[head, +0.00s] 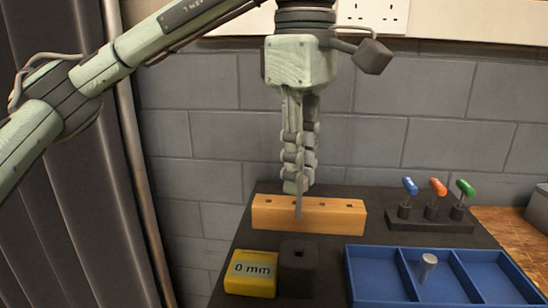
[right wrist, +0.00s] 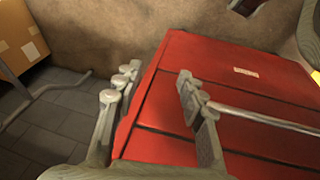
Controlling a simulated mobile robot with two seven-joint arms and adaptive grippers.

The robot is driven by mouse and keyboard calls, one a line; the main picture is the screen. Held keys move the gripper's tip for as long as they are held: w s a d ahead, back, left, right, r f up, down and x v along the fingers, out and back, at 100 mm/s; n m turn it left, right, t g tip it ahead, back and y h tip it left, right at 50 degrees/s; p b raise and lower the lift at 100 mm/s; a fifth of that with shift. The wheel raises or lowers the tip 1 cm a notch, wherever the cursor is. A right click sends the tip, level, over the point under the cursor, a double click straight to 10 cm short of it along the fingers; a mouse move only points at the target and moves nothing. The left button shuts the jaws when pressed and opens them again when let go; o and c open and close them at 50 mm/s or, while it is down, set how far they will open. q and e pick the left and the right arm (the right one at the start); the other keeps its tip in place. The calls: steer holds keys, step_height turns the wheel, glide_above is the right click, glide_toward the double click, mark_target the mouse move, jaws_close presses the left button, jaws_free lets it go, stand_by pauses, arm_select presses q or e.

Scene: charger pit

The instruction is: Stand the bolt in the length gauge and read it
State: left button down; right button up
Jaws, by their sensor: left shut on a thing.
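My left gripper (head: 297,188) points straight down, its fingers shut on the bolt (head: 298,208). Only a thin grey shaft of the bolt shows below the fingertips, upright in front of the wooden block; its upper end is hidden. The length gauge seems to be the black block (head: 298,270) with a hole in its top, beside a yellow display box (head: 250,274) reading "0 mm". The gripper is above and behind it. My right gripper (right wrist: 158,88) shows in the right wrist view, fingers apart and nothing between them.
A wooden block (head: 340,216) with several holes stands behind the gauge. A blue tray (head: 378,275) with compartments holds a grey, bolt-like piece (head: 428,266) in its middle one. A dark rack (head: 430,220) holds blue, orange and green handles. A red surface (right wrist: 240,90) lies by the right gripper.

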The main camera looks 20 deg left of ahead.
mark_target(272, 267)
arm_select(q)
steer(key=shift+s+d, duration=0.15)
steer(key=shift+d, duration=0.15)
steer(key=shift+f, duration=0.15)
steer(key=shift+a+f+b, duration=0.1)
steer(key=shift+f+b, duration=0.9)
steer(key=shift+f, duration=0.05)
steer(key=shift+f+b, duration=0.8)
steer(key=shift+f, duration=0.3)
arm_select(e)
step_height(272, 267, up, 7)
steer(key=w+a+t, duration=0.2)
steer(key=a, duration=0.1)
steer(key=shift+w+t+y, duration=0.25)
steer(key=shift+t+y, duration=0.05)
steer(key=shift+t, duration=0.1)
steer(key=shift+r, duration=0.1)
arm_select(q)
steer(key=shift+f+b, duration=2)
steer(key=shift+f, duration=0.75)
arm_select(e)
steer(key=shift+f, duration=2.05)
arm_select(q)
steer(key=c, duration=1.4)
jaws_free()
